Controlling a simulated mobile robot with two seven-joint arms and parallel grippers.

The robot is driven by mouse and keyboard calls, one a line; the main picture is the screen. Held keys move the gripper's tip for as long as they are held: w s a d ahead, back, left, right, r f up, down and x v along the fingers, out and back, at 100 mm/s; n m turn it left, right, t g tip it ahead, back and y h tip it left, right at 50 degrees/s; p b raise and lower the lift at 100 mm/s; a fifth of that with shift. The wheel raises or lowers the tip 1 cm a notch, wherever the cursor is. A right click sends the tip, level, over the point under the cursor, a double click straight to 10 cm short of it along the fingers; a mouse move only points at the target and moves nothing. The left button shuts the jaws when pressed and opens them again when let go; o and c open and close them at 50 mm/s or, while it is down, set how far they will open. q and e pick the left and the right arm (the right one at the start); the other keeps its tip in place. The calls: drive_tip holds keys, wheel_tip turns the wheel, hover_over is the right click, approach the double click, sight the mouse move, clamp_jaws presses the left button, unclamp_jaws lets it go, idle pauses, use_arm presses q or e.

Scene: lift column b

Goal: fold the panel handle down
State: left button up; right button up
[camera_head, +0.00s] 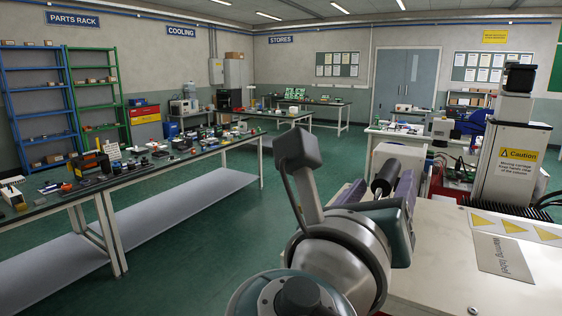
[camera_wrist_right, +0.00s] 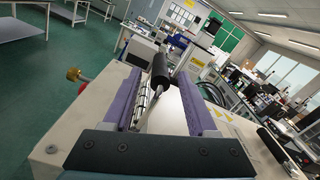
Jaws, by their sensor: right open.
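The panel handle, with its black cylindrical grip (camera_head: 383,180), shows in the head view near the edge of the pale machine top. It also shows in the right wrist view (camera_wrist_right: 160,70), with bright metal below the grip. My right gripper (camera_head: 380,188) is open, with one purple finger on each side of the grip. In the right wrist view my right gripper (camera_wrist_right: 160,82) has the grip between its finger ends, with a visible gap on the right. I cannot tell whether either finger touches it. The handle's lower end is partly hidden by my gripper. My left gripper is not in view.
The pale machine top (camera_head: 440,265) carries a warning label (camera_head: 501,257). A column with a caution sign (camera_head: 519,165) stands behind it at right. A red and brass fitting (camera_wrist_right: 77,80) sticks out at the machine's left side.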

drive_tip(key=shift+x, duration=2.05)
clamp_jaws()
